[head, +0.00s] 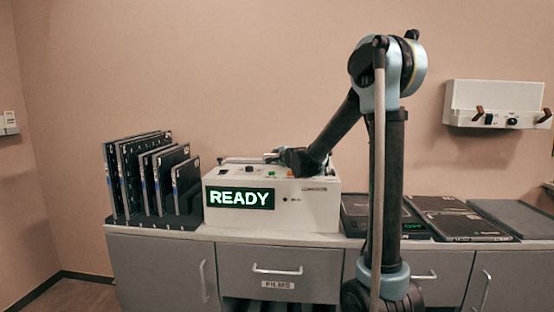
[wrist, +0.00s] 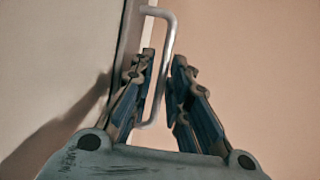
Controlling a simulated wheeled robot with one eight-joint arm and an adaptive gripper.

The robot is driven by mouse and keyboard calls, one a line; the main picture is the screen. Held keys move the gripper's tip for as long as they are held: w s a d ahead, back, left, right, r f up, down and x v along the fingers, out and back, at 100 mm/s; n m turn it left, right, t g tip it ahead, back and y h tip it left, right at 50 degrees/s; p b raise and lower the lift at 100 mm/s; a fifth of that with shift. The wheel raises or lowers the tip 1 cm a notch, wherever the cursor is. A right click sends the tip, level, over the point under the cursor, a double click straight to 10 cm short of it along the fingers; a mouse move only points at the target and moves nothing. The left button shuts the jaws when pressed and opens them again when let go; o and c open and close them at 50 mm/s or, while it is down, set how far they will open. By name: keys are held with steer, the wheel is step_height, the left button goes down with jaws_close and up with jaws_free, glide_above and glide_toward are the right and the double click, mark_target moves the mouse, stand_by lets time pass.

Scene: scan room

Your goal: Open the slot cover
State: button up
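The slot cover is on top of the white machine (head: 315,213), whose front display reads READY. A pale bar handle (head: 240,159) shows at the machine's top left; the cover itself is hard to make out in the head view. My gripper (head: 272,156) is low over the machine's top, at the right end of this handle. In the wrist view a metal bar handle (wrist: 169,40) is fixed to a pale panel edge and runs down between my fingers. My gripper (wrist: 164,60) is open there, with a finger on each side of the handle and visible gaps.
A rack with upright dark panels (head: 128,178) stands left of the machine. Flat dark panels (head: 455,218) lie on the counter to the right. A white wall unit (head: 493,103) hangs at the right. Grey drawers (head: 280,268) are below the counter.

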steer(key=shift+w+a+f, duration=0.15)
steer(key=shift+w+a, duration=0.1)
steer(key=shift+w, duration=0.4)
